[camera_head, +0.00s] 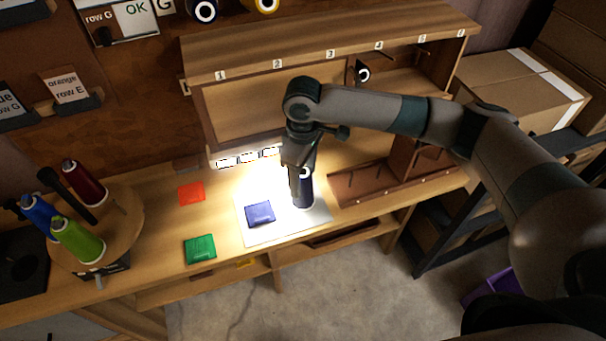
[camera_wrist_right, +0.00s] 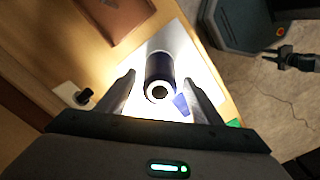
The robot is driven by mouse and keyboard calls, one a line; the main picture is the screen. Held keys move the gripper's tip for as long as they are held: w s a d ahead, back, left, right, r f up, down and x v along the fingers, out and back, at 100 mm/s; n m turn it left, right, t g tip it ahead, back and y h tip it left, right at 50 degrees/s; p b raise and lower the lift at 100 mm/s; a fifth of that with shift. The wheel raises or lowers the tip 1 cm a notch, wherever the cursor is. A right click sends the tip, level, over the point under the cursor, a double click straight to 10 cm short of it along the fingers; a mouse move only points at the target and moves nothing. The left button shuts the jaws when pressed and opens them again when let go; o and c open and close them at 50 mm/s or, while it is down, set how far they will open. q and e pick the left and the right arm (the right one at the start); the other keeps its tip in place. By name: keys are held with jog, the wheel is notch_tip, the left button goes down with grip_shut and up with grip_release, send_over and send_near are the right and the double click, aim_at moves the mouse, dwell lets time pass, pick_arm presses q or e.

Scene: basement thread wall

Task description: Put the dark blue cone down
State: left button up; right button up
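The dark blue cone (camera_head: 307,193) stands upright on a brightly lit white sheet (camera_head: 285,231) on the workbench. My right gripper (camera_head: 300,180) reaches down over it from above and hides part of it. In the right wrist view the cone (camera_wrist_right: 159,72) shows between the two fingertips of my right gripper (camera_wrist_right: 159,77). The fingers are spread, with a visible gap on each side of the cone. A dark, small gripper-like shape (camera_wrist_right: 287,56) at the right of the wrist view seems to be my left gripper; its finger state is unclear.
A blue square (camera_head: 260,213) lies on the sheet, left of the cone. Red (camera_head: 191,192) and green (camera_head: 200,249) squares lie farther left. A round stand (camera_head: 121,226) holds several coloured cones. A numbered shelf (camera_head: 330,55) stands behind; a pegged wooden rack (camera_head: 375,183) is right.

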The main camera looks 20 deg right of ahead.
pick_arm(q)
jog(key=shift+f, duration=0.1)
pick_arm(e)
jog(key=shift+r, duration=0.15)
jog(key=shift+r+b, duration=0.3)
jog(key=shift+r, duration=0.35)
pick_arm(q)
jog(key=shift+t, duration=0.6)
jog(key=w, duration=0.1)
jog(key=w+d+f+b, duration=0.1)
jog(key=w, duration=0.1)
jog(key=w+b, duration=0.1)
jog(key=shift+w+d+f, duration=0.25)
jog(key=shift+d, duration=0.1)
pick_arm(e)
notch_tip(320, 180, up, 11)
jog(key=shift+f, duration=0.15)
pick_arm(q)
jog(key=shift+s, duration=0.35)
